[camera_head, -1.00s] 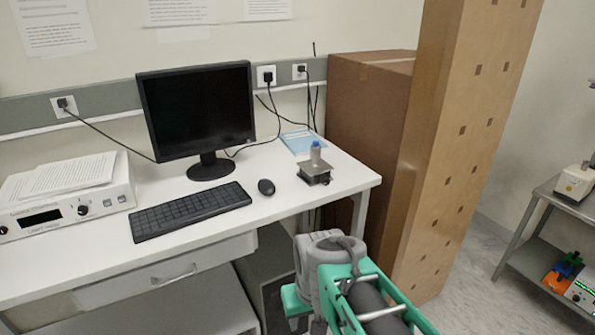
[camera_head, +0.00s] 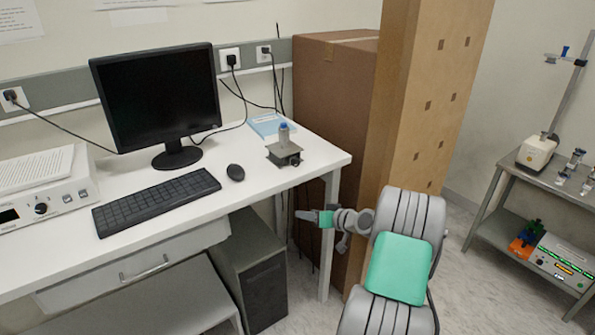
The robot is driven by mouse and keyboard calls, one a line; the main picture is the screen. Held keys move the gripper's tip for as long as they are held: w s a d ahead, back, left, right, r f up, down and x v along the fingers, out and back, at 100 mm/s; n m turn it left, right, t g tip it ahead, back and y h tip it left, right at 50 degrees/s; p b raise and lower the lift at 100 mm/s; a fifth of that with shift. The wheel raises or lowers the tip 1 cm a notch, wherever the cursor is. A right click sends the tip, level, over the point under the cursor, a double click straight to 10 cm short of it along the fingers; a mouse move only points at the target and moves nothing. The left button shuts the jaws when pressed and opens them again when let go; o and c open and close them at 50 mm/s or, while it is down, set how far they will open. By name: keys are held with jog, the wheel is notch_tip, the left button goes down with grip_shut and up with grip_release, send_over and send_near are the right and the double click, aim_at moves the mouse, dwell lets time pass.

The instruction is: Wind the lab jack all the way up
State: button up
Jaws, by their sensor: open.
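The lab jack (camera_head: 284,155) is a small dark, low device with a flat grey top plate, near the right end of the white desk (camera_head: 247,190). My gripper (camera_head: 303,215) is to the right of the desk's front edge, below the desktop and apart from the jack. It points left and is open; nothing shows in it. The fingers are small in this view.
A monitor (camera_head: 157,97), keyboard (camera_head: 157,201) and mouse (camera_head: 235,172) stand left of the jack. A blue booklet (camera_head: 268,125) lies behind it. Tall cardboard boxes (camera_head: 335,110) stand right of the desk. A desk leg (camera_head: 330,235) is close to my gripper. A grey cart (camera_head: 500,215) is far right.

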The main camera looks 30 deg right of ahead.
notch_tip(320, 180, up, 7)
jog(key=w+d+n+t, duration=0.1)
jog(key=w+t, duration=0.2)
jog(key=n+t+h, duration=0.1)
jog(key=t+h, duration=0.1)
send_near(297, 163)
jog(key=w+p, duration=0.1)
jog(key=w, duration=0.7)
jog(key=shift+w+a+f+p, duration=0.1)
jog(key=shift+w+a+p, duration=0.15)
jog(key=shift+w+p, duration=0.1)
jog(key=shift+s, duration=0.1)
grip_shut()
